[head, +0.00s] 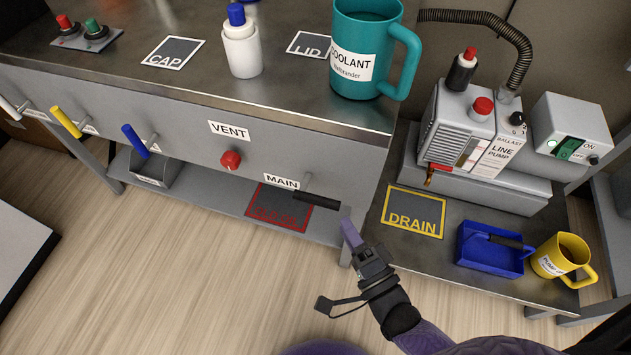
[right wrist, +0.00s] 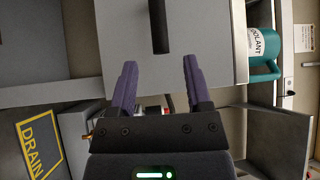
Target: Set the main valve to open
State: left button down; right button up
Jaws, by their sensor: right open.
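The main valve's black lever (head: 318,201) sits on the bench's front panel below the MAIN label (head: 282,181). It lies roughly level, its free end pointing right. My right gripper (head: 346,224) is open and empty, just off that free end, with a small gap. In the right wrist view, the black lever (right wrist: 160,28) lines up with the space between the fingertips (right wrist: 159,66), just beyond them. I see no contact. My left gripper is not in view.
A red knob (head: 231,160) is under the VENT label; blue (head: 134,141) and yellow (head: 66,122) levers are further left. A teal coolant mug (head: 365,50) stands near the bench corner. The line pump (head: 462,130), blue tray (head: 488,252) and yellow mug (head: 562,257) are right.

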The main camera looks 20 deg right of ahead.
aim_at(330, 200)
jog(key=b+x, duration=0.1)
jog(key=x, duration=0.6)
jog(key=shift+b, duration=0.4)
jog(key=shift+w+a+r, duration=0.1)
jog(key=shift+w, duration=0.3)
jog(key=c, duration=0.7)
grip_shut()
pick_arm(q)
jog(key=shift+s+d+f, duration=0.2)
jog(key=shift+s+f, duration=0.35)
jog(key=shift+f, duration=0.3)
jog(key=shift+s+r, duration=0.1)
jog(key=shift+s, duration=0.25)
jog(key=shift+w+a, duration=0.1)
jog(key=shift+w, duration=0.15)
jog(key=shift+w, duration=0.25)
